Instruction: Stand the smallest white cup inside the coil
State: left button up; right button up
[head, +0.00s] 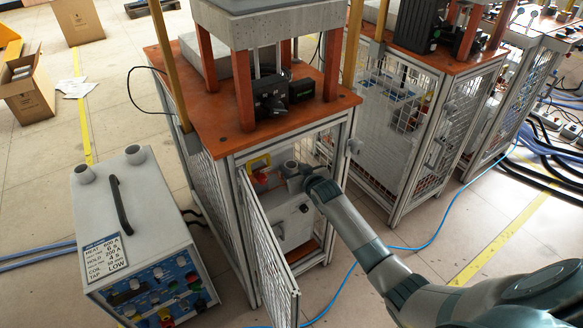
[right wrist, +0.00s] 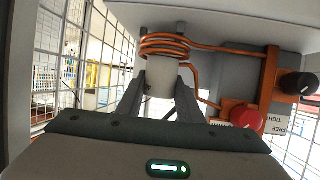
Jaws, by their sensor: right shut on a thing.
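My right gripper (right wrist: 164,86) is shut on a white cup (right wrist: 163,73), its two dark fingers on either side of the wall. The copper coil (right wrist: 166,46) shows at the cup's far end in the right wrist view, its turns crossing in front of it there; how deep the cup sits in it I cannot tell. In the head view my right gripper (head: 296,178) reaches through the open cage door, and the coil cannot be made out. Two pale cups (head: 84,174) (head: 135,154) stand on the grey power unit. My left gripper is not in view.
The mesh door (head: 268,245) stands open left of my right arm. A red knob (right wrist: 246,117) and a black knob (right wrist: 297,84) are near the coil. The orange tabletop (head: 215,115) lies above the cage. A blue hose (head: 420,247) crosses the floor.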

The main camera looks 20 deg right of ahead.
jog(key=shift+f, duration=0.65)
dwell(0.6)
jog(key=shift+s+a+f, duration=0.15)
jog(key=shift+s+f, duration=0.15)
jog(key=shift+f, duration=0.4)
dwell(0.8)
jog(key=o, duration=1.3)
jog(key=shift+a, duration=0.1)
jog(key=shift+r, duration=0.1)
jog(key=shift+w+r+p, duration=0.1)
jog(key=shift+r+p, duration=0.45)
jog(key=shift+p, duration=0.1)
jog(key=shift+w+r+p, duration=0.1)
jog(key=shift+r+p, duration=0.65)
jog(key=shift+r, duration=0.3)
jog(key=shift+d+r+p, duration=0.25)
jog(key=shift+r+p, duration=0.8)
jog(key=shift+r, duration=0.1)
